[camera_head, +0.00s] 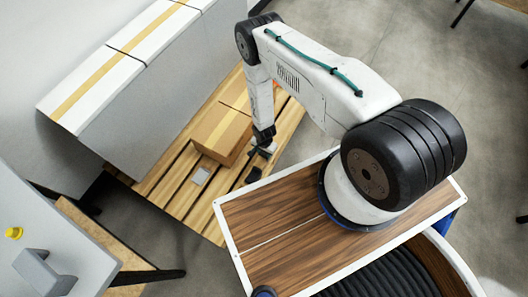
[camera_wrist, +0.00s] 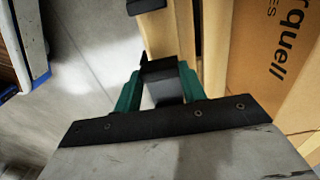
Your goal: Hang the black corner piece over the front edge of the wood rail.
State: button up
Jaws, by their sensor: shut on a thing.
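My gripper (camera_head: 264,138) is low over the wooden pallet, beside a cardboard box. In the wrist view, the green fingers of my gripper (camera_wrist: 160,78) are shut on a dark corner piece (camera_wrist: 166,93) with a black upper edge and a greyer face. A light wood rail (camera_wrist: 152,38) of the pallet runs just beyond the held piece; whether they touch, I cannot tell. Another black piece (camera_head: 254,174) sits on the pallet wood, and it also shows at the top of the wrist view (camera_wrist: 145,4). A flat grey piece (camera_head: 200,177) lies further left.
The cardboard box (camera_head: 221,130) stands close by on the pallet (camera_head: 180,184); in the wrist view it fills the right side. Large grey-white cartons (camera_head: 150,90) stand behind to the left. Bare floor (camera_wrist: 75,70) lies left of the rail.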

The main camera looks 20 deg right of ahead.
jog(key=shift+f, duration=1.8)
jog(key=shift+f, duration=0.35)
dwell(0.4)
jog(key=o, duration=1)
jog(key=shift+o, duration=0.2)
jog(key=shift+r, duration=3.55)
